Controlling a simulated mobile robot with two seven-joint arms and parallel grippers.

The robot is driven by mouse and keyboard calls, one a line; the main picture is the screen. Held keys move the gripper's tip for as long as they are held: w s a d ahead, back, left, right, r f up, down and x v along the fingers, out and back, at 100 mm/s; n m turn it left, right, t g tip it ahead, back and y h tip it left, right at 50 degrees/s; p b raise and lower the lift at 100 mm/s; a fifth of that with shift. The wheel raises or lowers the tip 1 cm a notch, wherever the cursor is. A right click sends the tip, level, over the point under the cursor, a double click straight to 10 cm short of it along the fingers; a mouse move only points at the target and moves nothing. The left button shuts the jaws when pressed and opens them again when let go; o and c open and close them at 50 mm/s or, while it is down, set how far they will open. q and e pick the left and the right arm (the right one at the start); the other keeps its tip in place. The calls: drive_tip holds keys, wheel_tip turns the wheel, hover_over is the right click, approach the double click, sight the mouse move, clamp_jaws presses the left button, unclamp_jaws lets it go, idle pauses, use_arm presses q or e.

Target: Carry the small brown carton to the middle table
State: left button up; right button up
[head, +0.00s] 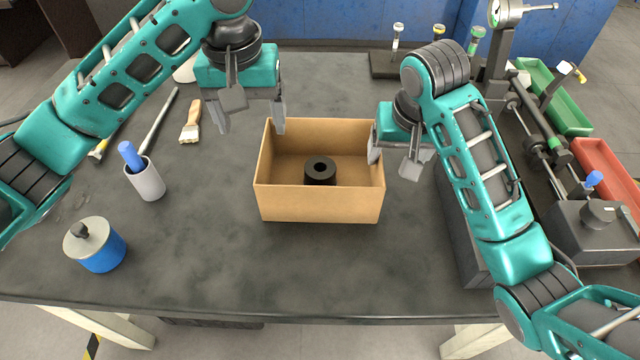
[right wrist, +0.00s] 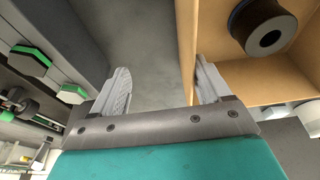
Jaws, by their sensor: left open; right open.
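The small brown carton (head: 318,205) stands upright and open-topped on a dark grey table (head: 210,260). A black ring-shaped cylinder (head: 320,170) sits inside it; carton and cylinder also show at the right of the right wrist view. My left gripper (head: 250,125) is open and empty near the carton's far left corner, one finger on each side of the left wall's line. My right gripper (head: 392,165) is open at the carton's right wall, one finger over the inside and one outside. I cannot tell which table is the middle one.
A grey cup with a blue-handled tool (head: 146,180), a blue canister (head: 96,246) and a brush (head: 190,122) are on the left. A long machine with green (head: 555,95) and red (head: 608,170) trays fills the right. The table front is clear.

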drive_tip(key=v, duration=0.6)
drive_tip(key=shift+d+r, duration=0.2)
drive_tip(key=shift+d, duration=0.2)
drive_tip(key=shift+s, duration=0.15)
